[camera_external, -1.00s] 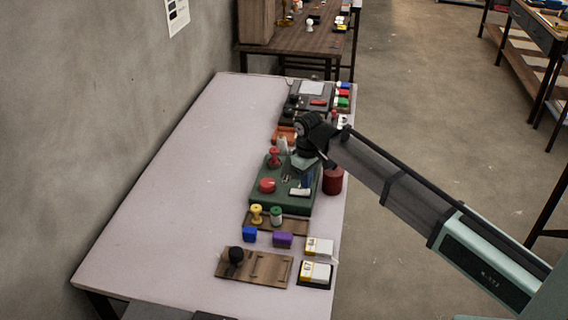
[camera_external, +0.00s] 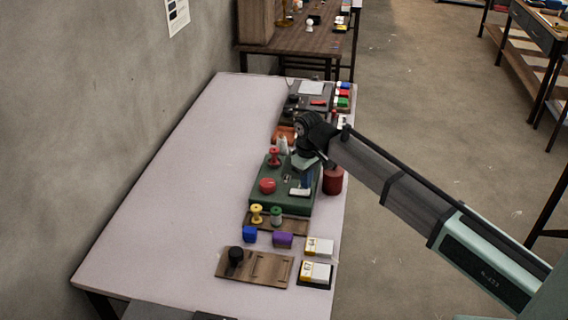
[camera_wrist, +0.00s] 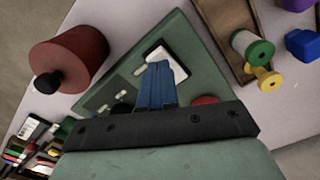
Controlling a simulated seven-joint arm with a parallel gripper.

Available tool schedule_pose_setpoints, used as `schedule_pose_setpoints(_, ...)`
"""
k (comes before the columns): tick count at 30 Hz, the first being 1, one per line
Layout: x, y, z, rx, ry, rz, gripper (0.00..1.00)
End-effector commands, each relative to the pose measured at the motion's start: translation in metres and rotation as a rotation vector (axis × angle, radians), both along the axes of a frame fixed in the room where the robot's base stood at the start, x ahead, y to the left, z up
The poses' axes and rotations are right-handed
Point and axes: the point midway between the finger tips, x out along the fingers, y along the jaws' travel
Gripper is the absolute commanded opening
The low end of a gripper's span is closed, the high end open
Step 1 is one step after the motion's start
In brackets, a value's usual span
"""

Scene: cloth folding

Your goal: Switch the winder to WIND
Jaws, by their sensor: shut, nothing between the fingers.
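The winder looks to be the green box (camera_external: 265,195) on the table, with a red spool-shaped knob (camera_external: 274,156), a red round button (camera_external: 267,185) and a white rocker-like switch (camera_external: 299,192) on its top. My gripper (camera_external: 306,183) is over the right part of the box, its blue fingers shut and empty. In the wrist view the fingertips (camera_wrist: 157,68) overlap the white switch (camera_wrist: 170,56) and hide part of it. I cannot tell whether they touch it. The red button (camera_wrist: 205,100) is partly hidden behind my gripper. No WIND label is readable.
A dark red cylinder (camera_external: 333,180) with a black knob stands right of the box. Yellow (camera_external: 257,214) and green (camera_external: 276,215) spools sit on a wooden tray in front, near blue and purple blocks. More devices stand behind. The table's left side is clear.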

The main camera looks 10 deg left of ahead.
Motion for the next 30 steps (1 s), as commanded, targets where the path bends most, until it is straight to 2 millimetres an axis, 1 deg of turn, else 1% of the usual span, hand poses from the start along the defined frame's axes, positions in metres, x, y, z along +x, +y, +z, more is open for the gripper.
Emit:
schedule_pose_setpoints(17,0.0000,0.0000,-0.0003,0.000,0.000,0.000,0.00)
schedule_pose_setpoints(30,0.0000,-0.0001,-0.0051,0.000,0.000,0.000,0.00)
